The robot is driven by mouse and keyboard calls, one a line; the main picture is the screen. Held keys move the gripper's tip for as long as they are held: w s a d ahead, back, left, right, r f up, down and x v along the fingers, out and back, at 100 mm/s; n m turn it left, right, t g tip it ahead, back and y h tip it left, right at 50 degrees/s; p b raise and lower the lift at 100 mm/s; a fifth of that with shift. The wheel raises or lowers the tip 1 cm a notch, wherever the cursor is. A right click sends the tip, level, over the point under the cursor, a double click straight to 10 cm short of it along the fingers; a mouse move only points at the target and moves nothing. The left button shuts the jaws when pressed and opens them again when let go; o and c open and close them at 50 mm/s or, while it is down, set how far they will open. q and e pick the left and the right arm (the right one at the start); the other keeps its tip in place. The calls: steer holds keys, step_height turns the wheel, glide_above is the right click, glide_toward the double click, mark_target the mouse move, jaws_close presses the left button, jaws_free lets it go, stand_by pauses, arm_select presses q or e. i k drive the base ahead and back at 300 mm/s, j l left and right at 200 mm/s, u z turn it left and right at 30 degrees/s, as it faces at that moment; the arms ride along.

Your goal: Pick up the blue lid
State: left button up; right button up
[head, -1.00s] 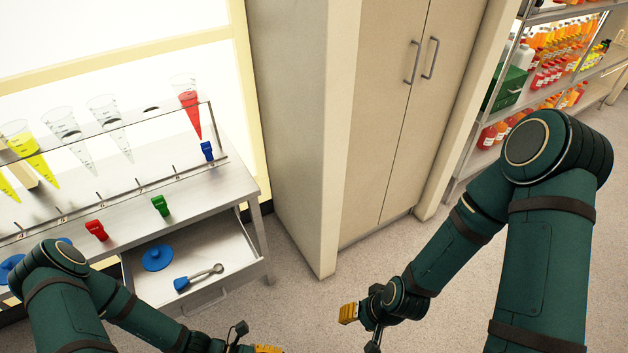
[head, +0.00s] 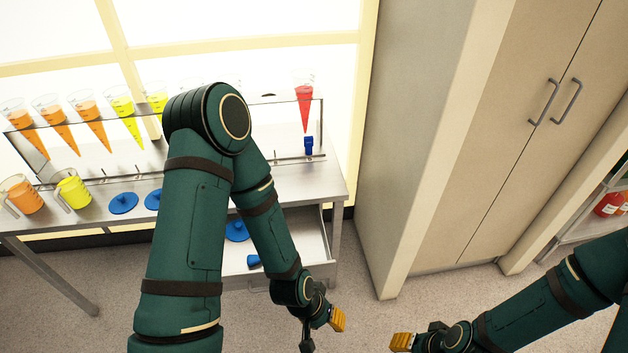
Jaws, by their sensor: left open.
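A round blue lid (head: 237,231) lies in the open drawer, partly covered by my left arm. Two more blue lids, one at the left (head: 123,202) and one beside it (head: 154,199), lie on the tabletop; my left arm stands close to the second. My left gripper (head: 322,332) is open and empty, in front of the drawer and to its right, over the floor. My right gripper (head: 404,342) is at the bottom edge with a yellow fingertip showing; its opening is not clear.
The steel table (head: 300,186) carries an orange jug (head: 20,194), a yellow jug (head: 72,189) and a rack of cones. The drawer (head: 310,238) also holds a blue-ended tool (head: 254,261). A tall cabinet (head: 480,150) stands right; floor between is clear.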

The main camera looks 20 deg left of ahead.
mark_target(237, 232)
steer(key=j+u, duration=0.1)
steer(key=u, duration=0.25)
steer(key=j+u, duration=0.1)
steer(key=u, duration=0.2)
steer(key=i+u, duration=0.1)
steer(key=u, duration=0.25)
